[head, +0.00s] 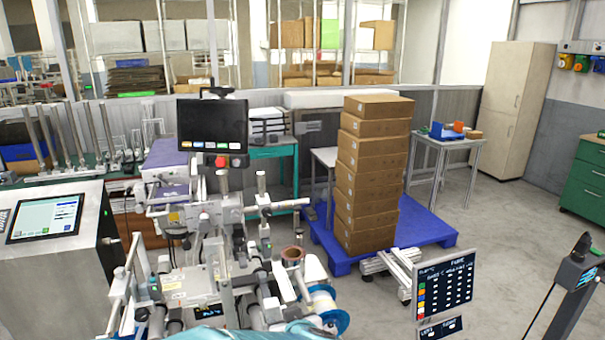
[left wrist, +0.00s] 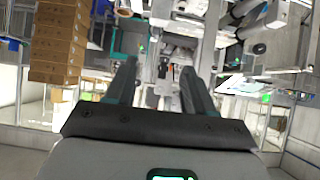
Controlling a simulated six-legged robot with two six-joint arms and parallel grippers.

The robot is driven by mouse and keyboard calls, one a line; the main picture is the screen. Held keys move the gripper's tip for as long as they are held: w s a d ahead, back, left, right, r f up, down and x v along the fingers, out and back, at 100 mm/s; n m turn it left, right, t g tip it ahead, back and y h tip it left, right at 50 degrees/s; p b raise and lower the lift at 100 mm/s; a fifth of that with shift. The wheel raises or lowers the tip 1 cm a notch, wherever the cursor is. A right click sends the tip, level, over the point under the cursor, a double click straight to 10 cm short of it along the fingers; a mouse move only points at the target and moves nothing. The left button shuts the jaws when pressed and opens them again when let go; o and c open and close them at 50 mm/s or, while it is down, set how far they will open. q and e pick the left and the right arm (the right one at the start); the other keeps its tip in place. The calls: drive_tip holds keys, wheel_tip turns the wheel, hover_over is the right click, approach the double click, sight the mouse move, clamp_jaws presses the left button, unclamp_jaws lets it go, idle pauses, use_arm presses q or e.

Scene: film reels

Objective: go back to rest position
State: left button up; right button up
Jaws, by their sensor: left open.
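My left gripper (left wrist: 158,68) shows in the left wrist view, its two dark fingers apart with nothing between them. Behind the fingers, the wrist view shows blurred machine parts at a distance. I cannot make out my left gripper in the head view. My right gripper is in neither view. A reel with a blue flange and white film (head: 325,308) sits on the machine (head: 215,270) at the bottom centre of the head view. A small copper-coloured roll (head: 292,254) is just above it.
A tall stack of brown boxes (head: 370,175) stands on a blue pallet (head: 435,232) behind the machine; the boxes also show in the wrist view (left wrist: 58,45). A dark display panel (head: 445,290) is at the lower right. Grey floor (head: 515,225) is open to the right.

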use_arm(q)
drive_tip(key=s+a+f+g+y+b, duration=0.1)
drive_tip(key=a+f+g+y+b, duration=0.1)
drive_tip(key=a+f, duration=1.1)
drive_tip(key=s+a+f+m+g+h+b, duration=0.1)
drive_tip(key=s+a+f, duration=0.25)
drive_tip(key=f, duration=0.35)
drive_tip(key=s+a+f+m+g+h+b, duration=0.1)
drive_tip(key=s+a+f, duration=0.1)
drive_tip(key=s+f, duration=0.45)
drive_tip(key=s+d+f+g+h, duration=0.3)
drive_tip(key=s+d, duration=0.2)
drive_tip(key=s, duration=0.4)
drive_tip(key=s+d+f+g+h, duration=0.2)
drive_tip(key=s+d+f+h, duration=0.1)
drive_tip(key=s, duration=0.7)
drive_tip(key=shift+d+f+g+h, duration=0.15)
drive_tip(key=shift+d+g+h, duration=0.25)
drive_tip(key=shift+d+h, duration=0.5)
